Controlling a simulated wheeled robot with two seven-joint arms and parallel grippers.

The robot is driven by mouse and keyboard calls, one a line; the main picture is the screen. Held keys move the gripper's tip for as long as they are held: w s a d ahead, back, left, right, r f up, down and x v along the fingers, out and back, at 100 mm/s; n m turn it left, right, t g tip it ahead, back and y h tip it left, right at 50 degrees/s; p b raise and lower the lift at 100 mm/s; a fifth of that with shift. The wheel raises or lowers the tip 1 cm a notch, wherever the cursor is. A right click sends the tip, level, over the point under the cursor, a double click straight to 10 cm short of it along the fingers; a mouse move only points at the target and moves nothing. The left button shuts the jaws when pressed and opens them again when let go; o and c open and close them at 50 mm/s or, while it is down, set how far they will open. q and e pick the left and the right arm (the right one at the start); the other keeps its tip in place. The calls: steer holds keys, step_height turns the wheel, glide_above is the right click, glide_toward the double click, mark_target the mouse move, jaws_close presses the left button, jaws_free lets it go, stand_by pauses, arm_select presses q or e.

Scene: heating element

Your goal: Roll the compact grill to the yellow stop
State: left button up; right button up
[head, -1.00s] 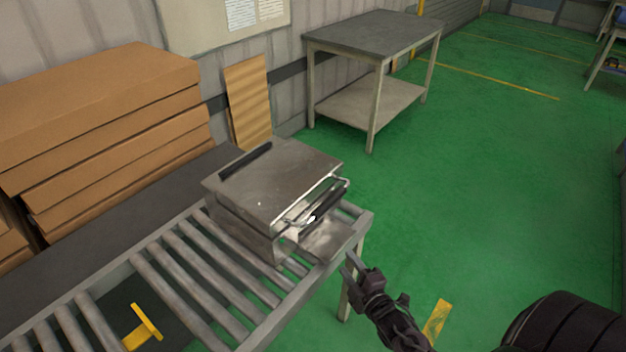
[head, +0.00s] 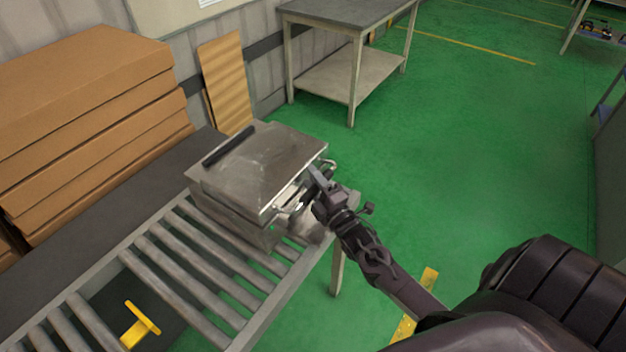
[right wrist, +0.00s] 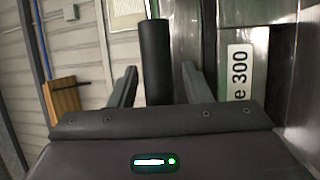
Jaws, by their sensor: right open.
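The compact grill (head: 254,168), a grey metal box with a lid and a front handle, sits at the far right end of the roller conveyor (head: 176,268). The yellow stop (head: 139,325) stands among the rollers at the lower left, well apart from the grill. My right gripper (head: 316,180) is at the grill's front handle. In the right wrist view the open fingers (right wrist: 158,88) stand on either side of the dark handle bar (right wrist: 156,55), with gaps beside it. A label (right wrist: 238,72) shows on the grill's metal there. My left gripper is not in view.
Stacked cardboard (head: 85,125) lies along the conveyor's far side. A grey worktable (head: 345,20) stands at the back against the wall. The green floor (head: 450,150) to the right of the conveyor is clear.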

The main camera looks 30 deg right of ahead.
steer(key=shift+s, duration=0.1)
jaws_close()
steer(key=shift+a, duration=0.1)
steer(key=p, duration=0.3)
glide_toward(273, 201)
steer(key=w, duration=0.3)
steer(key=w+r, duration=0.1)
steer(key=w, duration=0.1)
steer(key=shift+w, duration=0.2)
steer(key=s+a, duration=0.3)
steer(key=a, duration=0.5)
steer(key=s+a+p, duration=0.1)
steer(key=s+a, duration=0.2)
steer(key=a, duration=0.5)
steer(key=shift+s, duration=0.3)
steer(key=shift+f, duration=0.1)
